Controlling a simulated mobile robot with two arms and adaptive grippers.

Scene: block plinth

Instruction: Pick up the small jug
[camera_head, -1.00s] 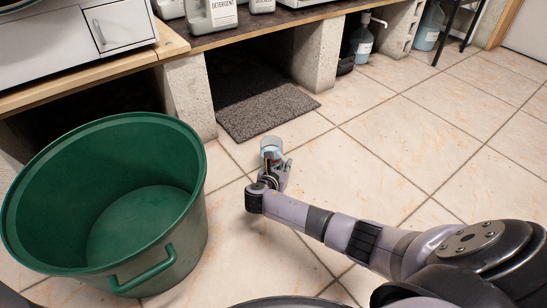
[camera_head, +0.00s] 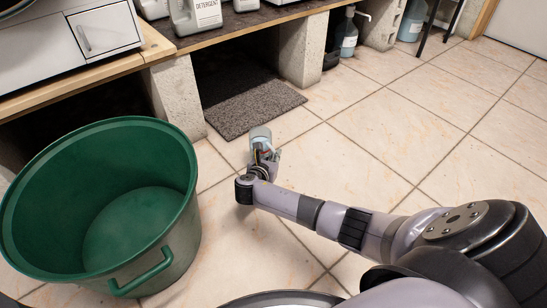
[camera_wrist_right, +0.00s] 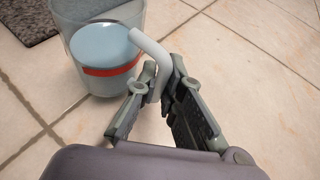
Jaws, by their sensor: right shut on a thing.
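The small jug (camera_head: 260,134) is a clear vessel with pale blue inside, just in front of the dark mat on the tiled floor. In the right wrist view the jug (camera_wrist_right: 103,55) shows a red band and a white bent handle (camera_wrist_right: 150,48). My right gripper (camera_head: 265,154) is at the jug's near side, and in the wrist view its fingers (camera_wrist_right: 158,80) are closed on the handle. The jug looks close to upright. I cannot tell whether its base touches the floor. My left gripper is out of view.
A large green tub (camera_head: 130,225) stands on the floor at left. Behind the jug lie a dark mat (camera_head: 248,105) and concrete block supports (camera_head: 303,50) under a wooden shelf with detergent bottles (camera_head: 195,14). The tiled floor to the right is open.

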